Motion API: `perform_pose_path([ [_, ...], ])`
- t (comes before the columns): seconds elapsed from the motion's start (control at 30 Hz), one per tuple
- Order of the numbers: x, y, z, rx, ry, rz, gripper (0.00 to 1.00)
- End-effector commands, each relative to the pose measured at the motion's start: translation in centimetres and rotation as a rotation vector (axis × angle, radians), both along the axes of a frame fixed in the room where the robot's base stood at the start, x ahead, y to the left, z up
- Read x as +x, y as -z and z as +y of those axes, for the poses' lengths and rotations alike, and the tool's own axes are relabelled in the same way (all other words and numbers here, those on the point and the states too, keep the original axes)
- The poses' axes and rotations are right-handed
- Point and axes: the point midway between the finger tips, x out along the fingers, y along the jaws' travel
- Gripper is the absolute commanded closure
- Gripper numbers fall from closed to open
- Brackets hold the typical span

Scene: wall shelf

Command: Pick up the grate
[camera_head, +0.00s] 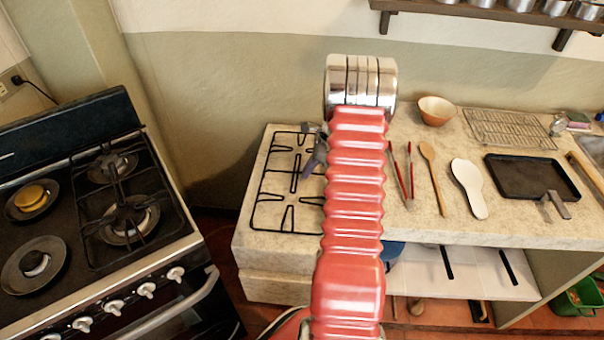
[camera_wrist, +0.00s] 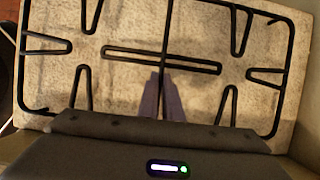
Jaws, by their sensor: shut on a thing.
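The grate (camera_head: 295,183) is a black wire stove grate lying on the left end of the stone counter. My red arm hides its right part in the head view. In the wrist view the grate (camera_wrist: 190,63) spans most of the picture. My gripper (camera_head: 315,158) is at the grate's right side in the head view. In the wrist view my gripper (camera_wrist: 162,85) has its fingers together on the grate's middle bar. I cannot tell whether the grate is clear of the counter.
A stove (camera_head: 100,215) with another grate (camera_head: 113,165) stands left, across a gap. The counter (camera_head: 430,218) holds a bowl (camera_head: 437,111), red-handled tongs (camera_head: 400,172), a wooden spoon (camera_head: 433,175), a white spoon rest (camera_head: 468,187), a black pan (camera_head: 525,176) and a wire rack (camera_head: 508,129). A wall shelf (camera_head: 480,12) hangs above.

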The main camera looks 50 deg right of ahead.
Motion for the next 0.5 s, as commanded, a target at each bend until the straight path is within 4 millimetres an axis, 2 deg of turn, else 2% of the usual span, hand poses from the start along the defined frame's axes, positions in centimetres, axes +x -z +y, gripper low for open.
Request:
perform_pose_path([
  [0.27, 0.1, -2.2, -0.1, -0.004, 0.001, -0.004, 1.00],
  [0.5, 0.1, -6.5, -0.2, -0.006, 0.001, -0.006, 1.00],
])
